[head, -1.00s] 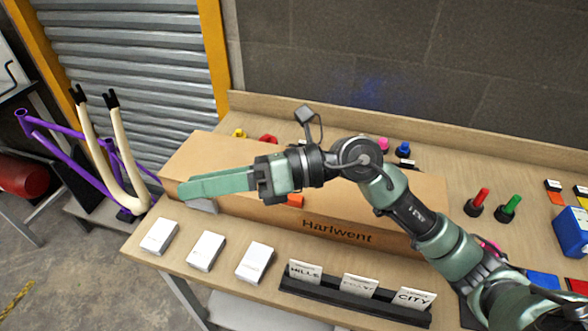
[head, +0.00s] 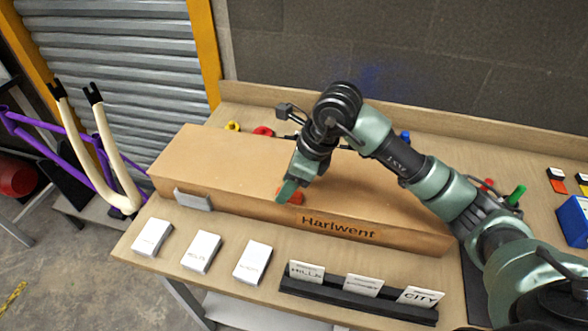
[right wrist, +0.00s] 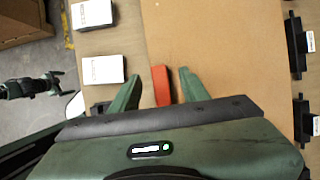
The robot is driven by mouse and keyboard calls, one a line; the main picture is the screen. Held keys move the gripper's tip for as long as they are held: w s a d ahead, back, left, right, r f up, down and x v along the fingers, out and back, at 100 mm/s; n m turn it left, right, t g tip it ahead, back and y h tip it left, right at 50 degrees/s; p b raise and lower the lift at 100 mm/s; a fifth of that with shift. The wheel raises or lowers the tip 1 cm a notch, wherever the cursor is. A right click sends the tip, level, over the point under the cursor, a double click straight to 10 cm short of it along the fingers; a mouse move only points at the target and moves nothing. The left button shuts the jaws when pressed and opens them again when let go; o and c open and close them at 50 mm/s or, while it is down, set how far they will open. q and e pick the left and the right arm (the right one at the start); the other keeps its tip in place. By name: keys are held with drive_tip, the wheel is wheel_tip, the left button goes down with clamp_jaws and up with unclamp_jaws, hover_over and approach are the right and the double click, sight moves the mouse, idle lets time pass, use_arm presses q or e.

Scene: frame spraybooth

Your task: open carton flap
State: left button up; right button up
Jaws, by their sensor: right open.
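The carton (head: 215,165) is a long brown box lying on the workbench, with "Harlwent" printed on its front side. An orange-red tab (head: 296,198) sits at its front top edge. My right gripper (head: 285,192) points down at the tab and partly covers it in the head view. In the right wrist view the tab (right wrist: 161,86) stands between the two green fingers of the open gripper (right wrist: 160,82), with a gap on each side. A dark arm part, perhaps my left gripper (right wrist: 30,86), shows small at the left of the right wrist view; its jaws are unclear.
Several white boxes (head: 201,252) and a black card holder (head: 357,299) line the bench (head: 170,268) in front of the carton. A grey piece (head: 193,199) is on the carton's front left. Coloured items lie behind it. A purple bike frame (head: 72,157) stands left.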

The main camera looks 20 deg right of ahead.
drive_tip(key=shift+x, duration=1)
drive_tip(key=shift+c, duration=0.3)
clamp_jaws()
drive_tip(key=shift+w+d+r+g+y+p, duration=0.1)
drive_tip(key=shift+r+g+y+p, duration=0.1)
drive_tip(key=shift+r+p, duration=0.4)
drive_tip(key=shift+w+d+r+g+y+p, duration=0.1)
drive_tip(key=shift+w+r+g+y+p, duration=0.1)
drive_tip(key=shift+r+p, duration=0.4)
drive_tip(key=shift+r, duration=0.2)
drive_tip(key=shift+w+d+r+m+g+y+p, duration=0.1)
drive_tip(key=shift+w+r+m+g+y+p, duration=0.1)
drive_tip(key=shift+r+g+p, duration=0.25)
drive_tip(key=shift+w+d+r+m+g+y+p, duration=0.1)
drive_tip(key=shift+w+r+g+y+p, duration=0.1)
drive_tip(key=shift+r, duration=0.4)
